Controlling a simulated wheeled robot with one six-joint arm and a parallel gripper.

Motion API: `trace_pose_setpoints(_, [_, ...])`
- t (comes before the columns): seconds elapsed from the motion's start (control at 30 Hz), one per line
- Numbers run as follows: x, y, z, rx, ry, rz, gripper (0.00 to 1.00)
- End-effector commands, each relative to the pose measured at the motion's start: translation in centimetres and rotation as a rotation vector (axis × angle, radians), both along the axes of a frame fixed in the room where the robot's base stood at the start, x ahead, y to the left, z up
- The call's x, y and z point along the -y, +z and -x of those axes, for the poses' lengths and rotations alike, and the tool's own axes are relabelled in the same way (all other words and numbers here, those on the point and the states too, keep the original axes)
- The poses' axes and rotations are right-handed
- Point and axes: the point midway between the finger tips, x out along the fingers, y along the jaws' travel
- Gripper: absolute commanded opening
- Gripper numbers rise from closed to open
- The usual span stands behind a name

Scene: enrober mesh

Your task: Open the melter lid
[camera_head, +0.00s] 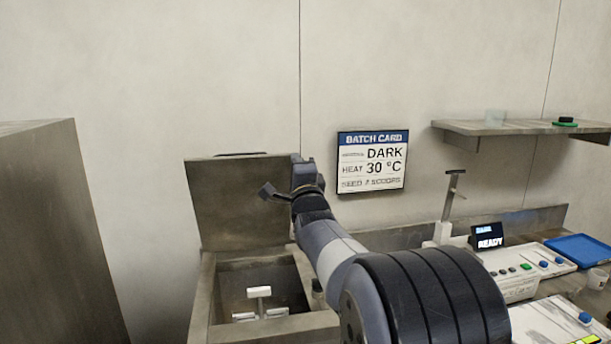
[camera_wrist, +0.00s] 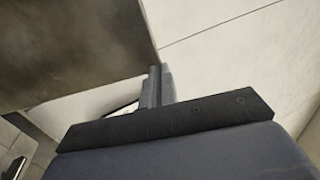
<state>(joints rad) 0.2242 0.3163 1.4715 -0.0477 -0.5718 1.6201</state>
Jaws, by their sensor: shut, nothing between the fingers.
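The melter lid (camera_head: 238,203) is a square metal plate standing upright at the back of the melter (camera_head: 203,300). The melter's opening is uncovered, and white fittings (camera_head: 260,304) show inside it. My gripper (camera_head: 297,160) is at the lid's right edge, near its top right corner. In the wrist view my gripper (camera_wrist: 157,72) is shut, with its fingers together and empty. The lid (camera_wrist: 70,45) fills the upper left there, its corner close beside the fingertips. I cannot tell whether they touch.
A tall metal cabinet (camera_head: 55,230) stands at the left. A batch card (camera_head: 373,162) hangs on the wall. A shelf (camera_head: 520,128) is at the upper right. A control unit (camera_head: 520,270), a blue tray (camera_head: 580,250) and a white cup (camera_head: 598,278) are on the right counter.

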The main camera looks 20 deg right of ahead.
Motion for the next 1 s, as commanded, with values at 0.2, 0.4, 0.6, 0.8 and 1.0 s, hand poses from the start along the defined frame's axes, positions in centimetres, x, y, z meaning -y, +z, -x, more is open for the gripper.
trace_pose_setpoints(0.2, [0.4,1.9,-2.9,-0.081,0.0,-0.017,0.0])
trace_pose_setpoints(0.4, [0.6,2.0,-4.1,-0.123,0.0,-0.024,0.0])
trace_pose_setpoints(0.6, [0.6,1.8,-4.2,-0.128,0.0,-0.026,0.0])
trace_pose_setpoints(0.8, [0.6,1.8,-4.2,-0.127,0.0,-0.025,0.0])
trace_pose_setpoints(1.0, [0.2,1.2,-3.9,-0.126,0.001,-0.026,0.0])
